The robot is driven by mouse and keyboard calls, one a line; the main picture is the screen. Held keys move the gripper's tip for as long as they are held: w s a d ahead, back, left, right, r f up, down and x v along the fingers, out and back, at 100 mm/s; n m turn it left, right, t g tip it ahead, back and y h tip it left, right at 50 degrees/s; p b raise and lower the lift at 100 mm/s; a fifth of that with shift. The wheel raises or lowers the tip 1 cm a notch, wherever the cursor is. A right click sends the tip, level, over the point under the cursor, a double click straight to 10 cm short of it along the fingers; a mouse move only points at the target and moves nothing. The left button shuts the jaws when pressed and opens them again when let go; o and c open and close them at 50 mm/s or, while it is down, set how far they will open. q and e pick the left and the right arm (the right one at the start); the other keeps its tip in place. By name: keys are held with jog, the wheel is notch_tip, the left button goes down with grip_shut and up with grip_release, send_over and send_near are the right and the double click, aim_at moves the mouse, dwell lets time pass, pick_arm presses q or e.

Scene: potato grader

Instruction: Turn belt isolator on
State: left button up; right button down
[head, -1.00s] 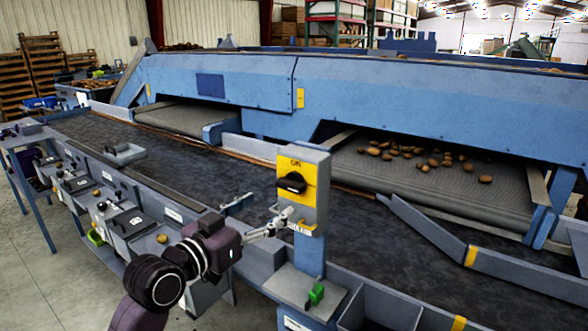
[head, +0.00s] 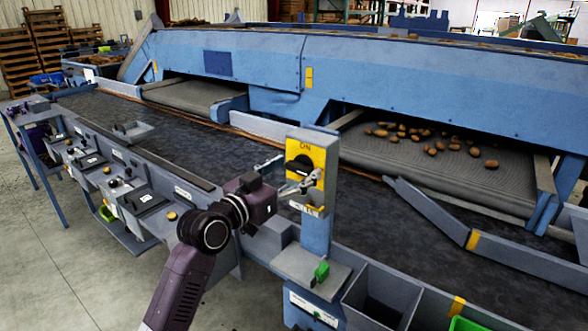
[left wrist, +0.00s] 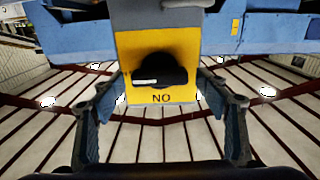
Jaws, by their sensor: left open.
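The belt isolator is a grey box with a yellow plate (head: 318,160) on a blue post. Its black rotary knob (head: 299,167) lies horizontally below the word ON. In the left wrist view the plate appears upside down, with the knob (left wrist: 158,72) near the centre and its white mark pointing left. My left gripper (head: 284,174) is open in front of the plate, at about knob height. In the left wrist view its fingers (left wrist: 160,88) stand on either side of the knob, with gaps between. Contact with the plate cannot be told. My right gripper is out of view.
A dark conveyor belt (head: 230,165) runs behind the isolator, with the blue grader body (head: 400,95) beyond. A green object (head: 321,271) sits on the ledge below the isolator. Grey bins (head: 385,300) stand at the right front. Control boxes line the left edge.

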pick_arm(q)
jog(key=c, duration=1.2)
jog(key=shift+o, duration=0.2)
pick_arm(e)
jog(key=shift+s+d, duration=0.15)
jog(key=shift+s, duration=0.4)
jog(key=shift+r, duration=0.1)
pick_arm(q)
jog(key=n+p, duration=0.3)
jog(key=n, duration=0.1)
jog(key=shift+r, duration=0.15)
jog(key=n+p, duration=0.3)
jog(key=n, duration=0.2)
jog(key=shift+w+a, duration=0.1)
jog(key=n+p, duration=0.3)
jog(key=n, duration=0.2)
jog(key=shift+n, duration=0.4)
jog(key=shift+f+n+p, duration=0.15)
jog(key=shift+n+p, duration=0.35)
jog(key=shift+n, duration=0.25)
jog(key=shift+f+n+p, duration=0.15)
jog(key=shift+n+p, duration=0.3)
jog(key=shift+n, duration=0.3)
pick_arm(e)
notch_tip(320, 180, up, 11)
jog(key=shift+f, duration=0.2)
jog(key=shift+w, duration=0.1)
